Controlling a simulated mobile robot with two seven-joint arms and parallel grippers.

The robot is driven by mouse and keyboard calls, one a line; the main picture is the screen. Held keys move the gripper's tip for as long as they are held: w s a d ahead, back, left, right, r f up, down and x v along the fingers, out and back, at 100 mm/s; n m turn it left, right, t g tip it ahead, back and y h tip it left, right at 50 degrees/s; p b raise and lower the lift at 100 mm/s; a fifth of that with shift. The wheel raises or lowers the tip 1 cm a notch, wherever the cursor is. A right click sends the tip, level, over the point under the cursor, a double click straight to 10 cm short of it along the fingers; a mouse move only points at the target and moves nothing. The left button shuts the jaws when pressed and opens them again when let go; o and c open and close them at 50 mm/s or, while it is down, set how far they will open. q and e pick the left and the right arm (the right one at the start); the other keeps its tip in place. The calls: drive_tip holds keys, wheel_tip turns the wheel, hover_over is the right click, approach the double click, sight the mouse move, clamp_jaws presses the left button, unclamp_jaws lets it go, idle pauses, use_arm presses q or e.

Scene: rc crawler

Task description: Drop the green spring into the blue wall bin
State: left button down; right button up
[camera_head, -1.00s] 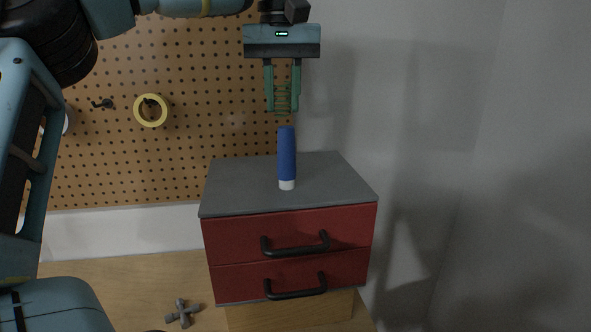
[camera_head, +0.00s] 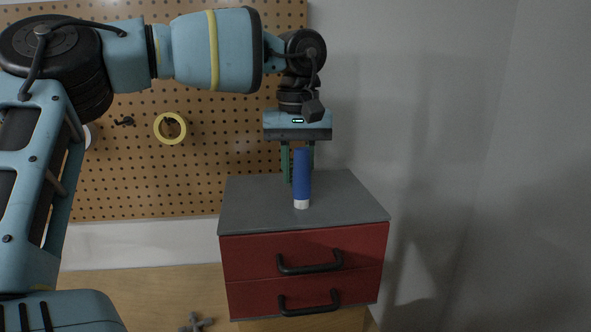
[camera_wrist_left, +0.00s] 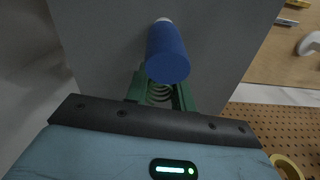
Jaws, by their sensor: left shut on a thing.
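The green spring (camera_wrist_left: 159,93) shows in the left wrist view between the green fingers of my left gripper (camera_head: 298,175), which is shut on it. In the head view this gripper points down low over the grey cabinet top, behind a blue cylinder with a white end (camera_head: 302,176). The cylinder hides the spring and part of the fingers there. It also shows just beyond the fingers in the left wrist view (camera_wrist_left: 167,55). I cannot tell whether the spring touches the cabinet top. No blue wall bin shows in these frames. My right gripper is not in view.
The cabinet (camera_head: 250,210) has two red drawers with black handles, both shut. Behind it is a pegboard (camera_head: 210,185) with a yellow ring (camera_head: 170,128) hanging on it. A grey cross-shaped part (camera_head: 196,323) lies at the bottom edge. Bare wall is at right.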

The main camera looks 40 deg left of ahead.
use_arm(q)
drive_tip(key=shift+f, duration=0.45)
drive_tip(key=shift+f, duration=0.25)
drive_tip(key=c, duration=1.2)
unclamp_jaws()
